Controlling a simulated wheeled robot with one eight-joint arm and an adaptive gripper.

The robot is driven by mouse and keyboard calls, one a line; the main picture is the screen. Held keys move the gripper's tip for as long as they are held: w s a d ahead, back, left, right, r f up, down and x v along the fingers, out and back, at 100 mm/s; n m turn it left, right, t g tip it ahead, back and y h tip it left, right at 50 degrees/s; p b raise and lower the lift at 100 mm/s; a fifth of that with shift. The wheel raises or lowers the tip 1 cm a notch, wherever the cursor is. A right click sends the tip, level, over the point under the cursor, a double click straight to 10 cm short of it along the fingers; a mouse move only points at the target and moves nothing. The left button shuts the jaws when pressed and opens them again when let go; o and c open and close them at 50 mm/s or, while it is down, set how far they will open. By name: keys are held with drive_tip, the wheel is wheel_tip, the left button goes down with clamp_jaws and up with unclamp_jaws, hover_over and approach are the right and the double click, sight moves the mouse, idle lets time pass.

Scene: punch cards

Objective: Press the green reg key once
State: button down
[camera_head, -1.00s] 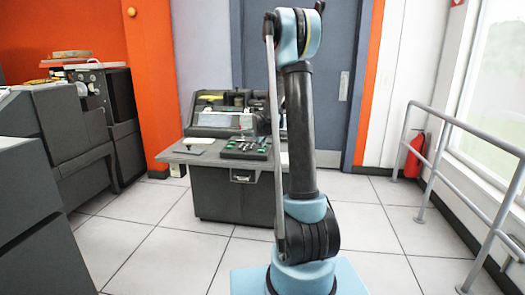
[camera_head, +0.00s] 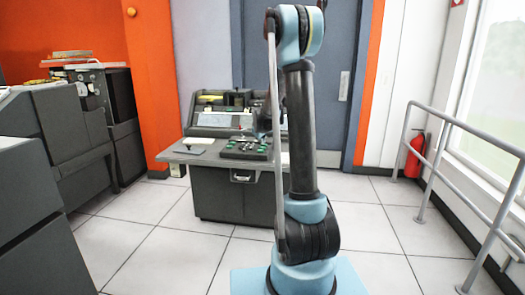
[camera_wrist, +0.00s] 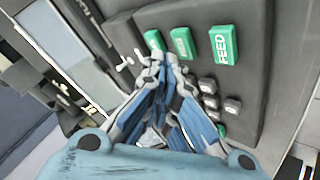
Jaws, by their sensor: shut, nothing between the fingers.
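In the wrist view a row of green keys lies on the dark keyboard panel. The right one, the FEED key (camera_wrist: 223,45), is readable. The middle green key (camera_wrist: 183,42) and the left green key (camera_wrist: 154,41) have labels too small to read, so I cannot tell which is the reg key. My gripper (camera_wrist: 168,62) is shut and empty, its blue-grey fingers pointing at the panel with the tips just below the left and middle keys. I cannot tell whether they touch. In the head view the keyboard (camera_head: 245,149) sits on the card punch desk, and my arm hides its right side.
Small dark keys (camera_wrist: 208,86) sit right of my fingers, and small switches (camera_wrist: 126,62) sit to the left. The card punch machine (camera_head: 222,118) stands behind the keyboard. Dark cabinets (camera_head: 70,125) stand at left, and a metal railing (camera_head: 440,120) runs at right. The floor between is clear.

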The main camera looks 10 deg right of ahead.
drive_tip(key=shift+r, duration=2.5)
